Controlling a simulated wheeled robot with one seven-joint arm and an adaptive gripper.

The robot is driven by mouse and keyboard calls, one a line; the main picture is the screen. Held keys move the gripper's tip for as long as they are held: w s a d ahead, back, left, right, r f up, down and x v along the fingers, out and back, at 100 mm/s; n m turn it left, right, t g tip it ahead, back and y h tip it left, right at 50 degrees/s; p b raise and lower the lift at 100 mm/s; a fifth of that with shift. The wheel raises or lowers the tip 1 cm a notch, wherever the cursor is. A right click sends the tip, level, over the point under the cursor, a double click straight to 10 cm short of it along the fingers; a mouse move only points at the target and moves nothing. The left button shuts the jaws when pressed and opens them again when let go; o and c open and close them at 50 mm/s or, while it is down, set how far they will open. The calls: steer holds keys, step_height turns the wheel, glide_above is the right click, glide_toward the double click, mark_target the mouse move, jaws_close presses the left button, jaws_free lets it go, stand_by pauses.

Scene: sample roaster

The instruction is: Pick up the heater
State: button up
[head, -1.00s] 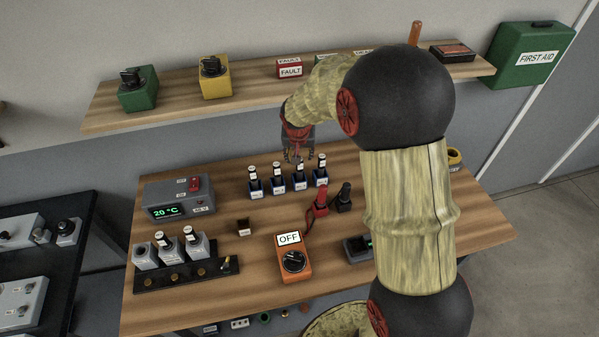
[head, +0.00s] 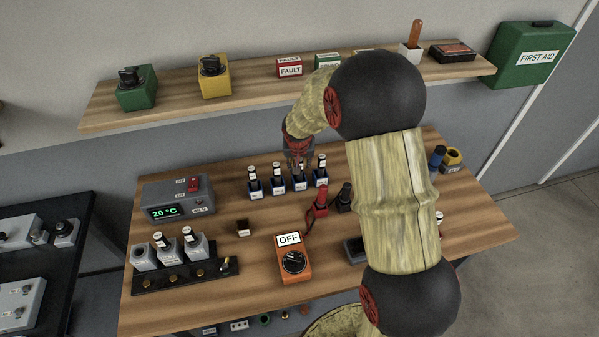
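My gripper (head: 298,164) points down over the table, at the row of blue blocks with black, white-labelled stems. It overlaps the top of the third blue block (head: 299,184) from the left; I cannot tell whether it touches it. Its fingers are small and dark, so open or shut is unclear. The labels on the blocks are too small to read. No thing is legibly marked as the heater, so I cannot tell which one it is. A grey box (head: 155,198) with a green "20 °C" display and a red switch stands at the table's left.
A black rack (head: 150,284) with grey stemmed blocks is at front left. An orange meter (head: 293,266) reading "OFF" stands at the front middle. A wooden shelf (head: 250,88) runs behind.

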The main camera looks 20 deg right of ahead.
steer(key=c, duration=0.6)
jaws_close()
steer(key=shift+r, duration=0.15)
